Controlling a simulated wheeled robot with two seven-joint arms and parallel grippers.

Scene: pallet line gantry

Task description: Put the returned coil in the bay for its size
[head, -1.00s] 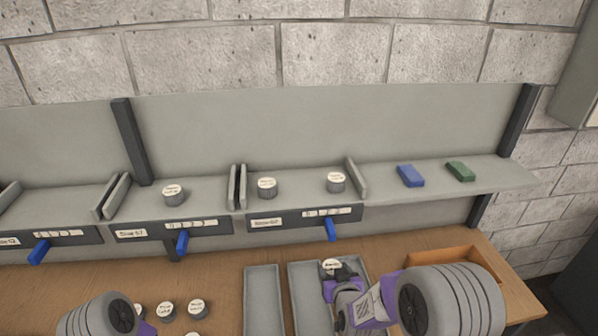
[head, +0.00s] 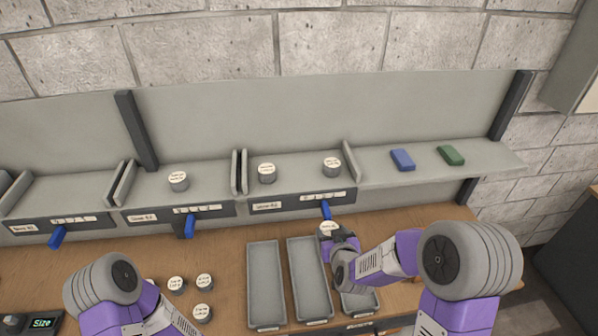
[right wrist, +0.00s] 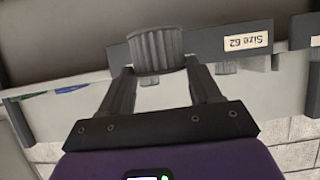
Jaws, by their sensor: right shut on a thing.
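My right gripper (head: 335,238) is shut on a small grey ribbed coil (head: 328,228) with a white top label. It holds the coil above the bench, in front of the right bay (head: 300,177). In the right wrist view the coil (right wrist: 157,52) sits between the fingertips, near a plate label reading "Size 62" (right wrist: 242,42), upside down. The right bay holds two coils (head: 267,172) (head: 332,168). The middle bay (head: 210,175) holds one coil (head: 178,181). The left bay (head: 70,195) shows no coil. The held coil's lettering is too small to read. My left gripper is out of view.
Blue tabs (head: 325,209) stick out below the bays, one close to the held coil. Upright dividers (head: 239,172) separate the bays. Grey trays (head: 265,285) and several loose coils (head: 203,312) are on the bench. Blue (head: 403,160) and green (head: 451,155) blocks lie on the shelf's right.

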